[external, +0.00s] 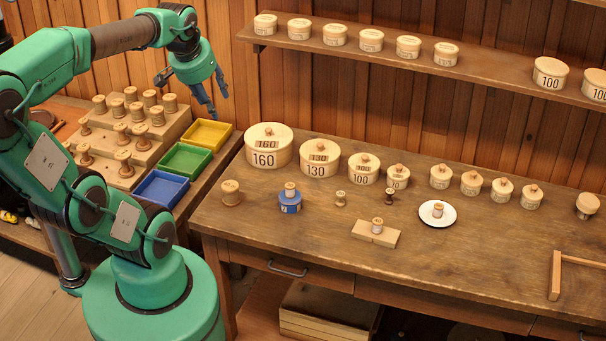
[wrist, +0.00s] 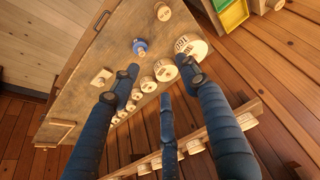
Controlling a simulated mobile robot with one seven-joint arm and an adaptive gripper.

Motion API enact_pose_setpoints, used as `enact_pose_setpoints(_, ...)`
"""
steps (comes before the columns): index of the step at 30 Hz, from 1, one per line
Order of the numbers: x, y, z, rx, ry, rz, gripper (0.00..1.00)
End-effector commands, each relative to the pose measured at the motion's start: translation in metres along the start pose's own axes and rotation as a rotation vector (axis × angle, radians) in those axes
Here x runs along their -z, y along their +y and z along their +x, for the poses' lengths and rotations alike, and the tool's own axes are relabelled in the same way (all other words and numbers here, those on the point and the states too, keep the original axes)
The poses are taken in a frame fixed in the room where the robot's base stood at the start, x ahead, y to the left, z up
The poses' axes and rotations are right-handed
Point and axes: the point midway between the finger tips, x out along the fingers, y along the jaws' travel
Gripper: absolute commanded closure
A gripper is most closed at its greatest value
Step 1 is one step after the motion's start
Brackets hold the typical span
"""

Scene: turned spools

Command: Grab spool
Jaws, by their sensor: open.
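My gripper (external: 207,105) is open and empty, its fingers hanging high in the air near the plank wall, above and behind the coloured trays. In the wrist view my gripper (wrist: 155,88) has its fingers spread over the distant workbench. Several wooden spools stand on the workbench: a large plain spool (external: 231,192) at the left end, also in the wrist view (wrist: 162,12); a spool on a blue tin (external: 290,207); two small spools; a spool on a wooden block (external: 388,239); and a spool on a white saucer (external: 449,216). More spools (external: 122,134) stand on a stepped rack. None is touched.
Yellow (external: 207,135), green (external: 184,160) and blue (external: 161,189) trays sit empty beside the rack. Round lidded boxes (external: 265,147) line the bench's back edge. A shelf (external: 480,65) with more boxes overhangs the bench. The bench front (external: 300,240) is mostly clear.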

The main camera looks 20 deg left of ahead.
Motion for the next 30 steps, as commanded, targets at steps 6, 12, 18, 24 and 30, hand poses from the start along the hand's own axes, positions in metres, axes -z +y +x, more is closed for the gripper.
enact_pose_setpoints(6, 0.044, 0.025, 0.031, -0.020, -0.066, 0.031, 0.55)
enact_pose_setpoints(12, 0.079, 0.052, 0.067, -0.034, -0.123, 0.060, 0.55)
enact_pose_setpoints(18, 0.107, 0.083, 0.110, -0.044, -0.180, 0.089, 0.55)
enact_pose_setpoints(24, 0.126, 0.118, 0.160, -0.050, -0.237, 0.118, 0.55)
enact_pose_setpoints(30, 0.137, 0.157, 0.214, -0.053, -0.293, 0.150, 0.55)
